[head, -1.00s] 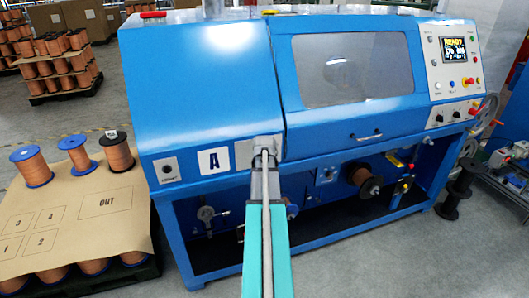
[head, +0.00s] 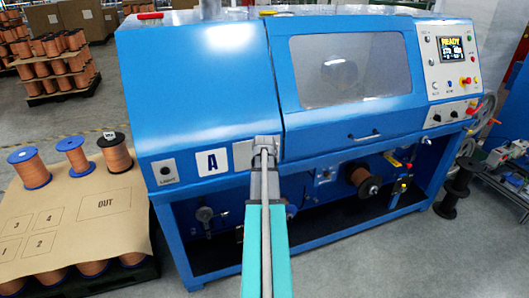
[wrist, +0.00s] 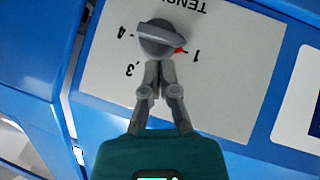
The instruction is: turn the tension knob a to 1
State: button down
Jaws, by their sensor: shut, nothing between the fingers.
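The tension knob (wrist: 160,37) is a round grey dial with a raised bar grip, on a white plate (wrist: 225,85) with upside-down lettering beginning "TENS". A red pointer mark (wrist: 181,50) at the right end of its bar faces the printed 1 (wrist: 196,55). A 4 and a 3 show at the left; the 2 is not visible, perhaps behind my fingers. My gripper (wrist: 159,64) is shut and empty, its tips at the knob's lower edge in the wrist view; I cannot tell whether they touch. In the head view my gripper (head: 266,143) covers the knob.
A copper spool (head: 362,180) sits in the open bay below. A spool pallet (head: 70,212) stands at the left.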

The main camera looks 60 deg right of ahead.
jog(key=w+a+p+v, duration=0.1)
jog(key=w+p+v, duration=0.1)
jog(key=p+v, duration=0.6)
jog(key=shift+w+v, duration=0.3)
jog(key=shift+v, duration=1.8)
jog(key=w+a+f+n+y, duration=0.1)
jog(key=w+a+y, duration=0.1)
jog(key=w+a, duration=0.5)
jog(key=w+a+f+n+y, duration=0.1)
jog(key=w+a+f+y, duration=0.1)
jog(key=a, duration=1)
jog(key=w+a+f+n+y, duration=0.1)
jog(key=w+a, duration=0.4)
jog(key=a, duration=0.4)
jog(key=s+a+f+n+g+y, duration=0.1)
jog(key=s+a+g, duration=0.1)
jog(key=a, duration=1.2)
jog(key=s+a+f+n+g+y, duration=0.1)
jog(key=s+a+n+g+y, duration=0.1)
jog(key=a, duration=1.3)
jog(key=shift+a+g, duration=0.3)
jog(key=shift+g, duration=0.2)
